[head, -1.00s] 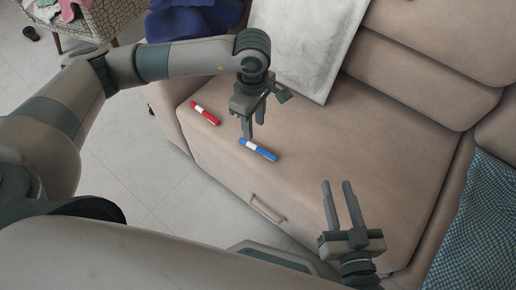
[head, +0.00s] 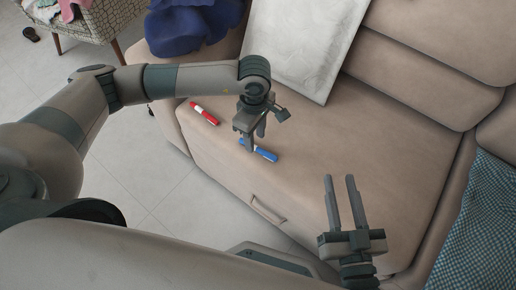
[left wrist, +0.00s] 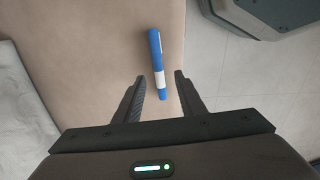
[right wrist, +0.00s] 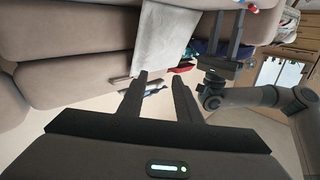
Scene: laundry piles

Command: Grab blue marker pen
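The blue marker pen (head: 263,152), blue with a white band, lies on the beige sofa seat. My left gripper (head: 255,140) is open just above it and covers part of it in the head view. In the left wrist view the blue marker (left wrist: 157,62) lies lengthwise, its near end between the two open fingertips (left wrist: 160,80), apart from both. I cannot tell how much height is left between fingers and pen. My right gripper (head: 343,188) is open and empty above the sofa's front edge.
A red marker (head: 204,113) lies on the seat to the left. A white cushion (head: 305,45) leans at the back, with dark blue cloth (head: 190,28) beside it. A checked cloth (head: 485,225) hangs at the right. The seat right of the blue marker is clear.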

